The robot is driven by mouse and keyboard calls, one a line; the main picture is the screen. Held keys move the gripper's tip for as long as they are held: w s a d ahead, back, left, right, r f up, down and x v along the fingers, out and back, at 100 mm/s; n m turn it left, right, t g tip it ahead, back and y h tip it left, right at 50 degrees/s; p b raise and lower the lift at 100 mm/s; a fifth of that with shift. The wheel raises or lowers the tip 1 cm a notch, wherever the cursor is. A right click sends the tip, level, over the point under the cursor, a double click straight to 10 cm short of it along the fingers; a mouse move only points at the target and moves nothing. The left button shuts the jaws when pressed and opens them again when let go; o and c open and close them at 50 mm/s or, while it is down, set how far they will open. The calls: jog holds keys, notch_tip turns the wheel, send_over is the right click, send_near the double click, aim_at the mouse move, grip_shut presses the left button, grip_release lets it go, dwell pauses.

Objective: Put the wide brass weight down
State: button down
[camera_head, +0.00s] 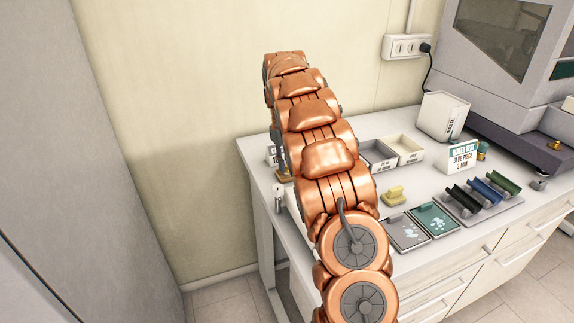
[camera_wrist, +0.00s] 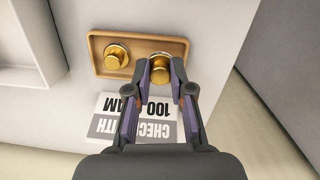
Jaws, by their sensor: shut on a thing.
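In the wrist view my gripper (camera_wrist: 161,64) is shut on a brass weight (camera_wrist: 160,72), which I take to be the wide brass weight. Its round golden top shows between the two fingers. The weight is at the right end of a shallow tan tray (camera_wrist: 97,68). I cannot tell whether its underside touches the tray floor. A second brass weight (camera_wrist: 116,58), with a knob on top, stands in the left end of the tray, apart from my fingers. In the head view my arm hides the gripper and the held weight.
A printed card (camera_wrist: 106,103) lies beside the tray, partly under my fingers. The bench edge is close on the right in the wrist view. In the head view, a yellow block (camera_head: 394,195), open bins (camera_head: 404,148), two pads (camera_head: 434,219) and a coloured rack (camera_head: 485,190) stand farther right.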

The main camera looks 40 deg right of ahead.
jog(key=shift+f, duration=0.65)
jog(key=shift+f, duration=0.15)
jog(key=c, duration=1)
grip_release()
